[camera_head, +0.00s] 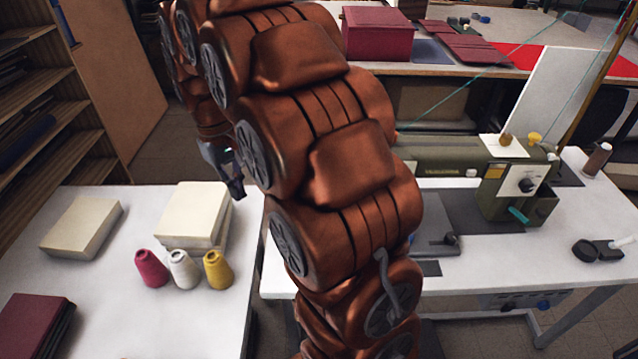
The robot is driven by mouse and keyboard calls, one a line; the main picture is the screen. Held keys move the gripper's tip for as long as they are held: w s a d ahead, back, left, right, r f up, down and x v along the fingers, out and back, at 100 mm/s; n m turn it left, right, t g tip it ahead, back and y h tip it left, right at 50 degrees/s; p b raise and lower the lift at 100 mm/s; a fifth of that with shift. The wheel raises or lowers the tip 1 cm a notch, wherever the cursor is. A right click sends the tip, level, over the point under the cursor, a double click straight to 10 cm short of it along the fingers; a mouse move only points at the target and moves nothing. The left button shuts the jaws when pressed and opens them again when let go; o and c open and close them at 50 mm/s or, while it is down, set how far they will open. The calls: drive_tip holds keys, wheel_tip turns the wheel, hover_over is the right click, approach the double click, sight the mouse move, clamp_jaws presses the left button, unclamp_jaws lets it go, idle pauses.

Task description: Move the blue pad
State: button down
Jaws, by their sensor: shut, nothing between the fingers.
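A flat grey-blue pad (431,51) lies on the back table, just right of a maroon box. It is the closest match I see to the blue pad, though I cannot be sure it is the one. My gripper (238,190) is shut and empty, pointing down at the right edge of the left white table, beside a stack of cream blocks (193,212). It is far from the grey-blue pad. My arm crosses the middle of the view and hides part of the tables behind it.
Pink, white and yellow thread cones (184,270) stand on the left white table (140,325). A green sewing machine (515,185) stands on the right table. The maroon box (378,33) and maroon covers (458,48) crowd the back table (490,72). Wooden shelves (40,90) stand at left.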

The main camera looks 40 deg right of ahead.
drive_tip(key=w+d+f+p, duration=0.2)
drive_tip(key=w+d+f, duration=0.2)
drive_tip(key=w+d, duration=0.45)
drive_tip(key=w+d+f+p, duration=0.2)
drive_tip(key=w+d+f, duration=0.2)
drive_tip(key=w+d, duration=0.45)
drive_tip(key=shift+m, duration=0.4)
drive_tip(key=d+f+p, duration=0.1)
drive_tip(key=d+f, duration=0.4)
drive_tip(key=w+d+f+p, duration=0.1)
drive_tip(key=d+f, duration=0.3)
drive_tip(key=f, duration=0.1)
drive_tip(key=d+f+p, duration=0.1)
drive_tip(key=d+f, duration=0.4)
drive_tip(key=shift+w+d+f, duration=0.15)
drive_tip(key=shift+w+d, duration=0.15)
drive_tip(key=shift+w, duration=0.05)
drive_tip(key=shift+s+d+f+b, duration=0.1)
drive_tip(key=shift+s+b, duration=0.05)
drive_tip(key=shift+b, duration=0.3)
drive_tip(key=shift+s+b, duration=0.1)
drive_tip(key=shift+b, duration=0.3)
